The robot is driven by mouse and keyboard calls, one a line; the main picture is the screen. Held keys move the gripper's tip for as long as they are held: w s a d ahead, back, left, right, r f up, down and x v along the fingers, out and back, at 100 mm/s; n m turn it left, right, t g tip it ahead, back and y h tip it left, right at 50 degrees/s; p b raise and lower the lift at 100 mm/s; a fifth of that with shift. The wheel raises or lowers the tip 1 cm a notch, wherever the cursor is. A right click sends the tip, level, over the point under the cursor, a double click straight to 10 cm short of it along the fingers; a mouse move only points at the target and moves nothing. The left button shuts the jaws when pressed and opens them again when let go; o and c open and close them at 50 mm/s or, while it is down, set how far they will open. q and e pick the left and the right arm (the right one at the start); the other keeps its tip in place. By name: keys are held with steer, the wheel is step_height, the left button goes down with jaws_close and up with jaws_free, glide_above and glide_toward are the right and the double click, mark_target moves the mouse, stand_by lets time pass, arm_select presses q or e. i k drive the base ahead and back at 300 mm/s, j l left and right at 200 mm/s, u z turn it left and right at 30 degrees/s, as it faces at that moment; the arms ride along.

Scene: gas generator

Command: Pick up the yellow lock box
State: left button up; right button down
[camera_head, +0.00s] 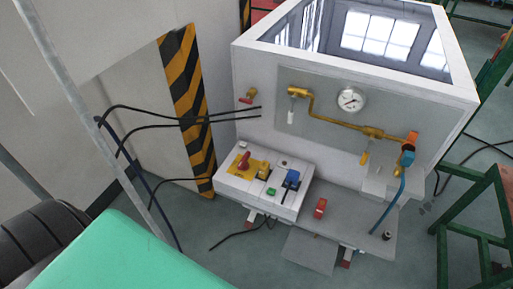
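No separate yellow lock box can be made out for certain. Yellow shows on a flat plate (237,168) under a red switch handle (244,158), on top of a white control box (232,190). A small yellow piece (263,171) sits just right of that handle. They are too small to tell whether either is a lock box. The control box stands at the front left of a white generator cabinet (257,130). A blue switch (292,178) and a green button (271,191) are on it too. Neither of my grippers is in view.
The cabinet front carries a gauge (350,99) and yellow piping (335,118). A red block (320,208) lies on the ledge. Black cables (150,125) run left past a striped pillar (188,90). A teal surface (130,255) fills the lower left; a green frame (475,205) stands right.

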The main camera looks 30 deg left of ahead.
mark_target(264, 167)
steer(key=u, duration=0.85)
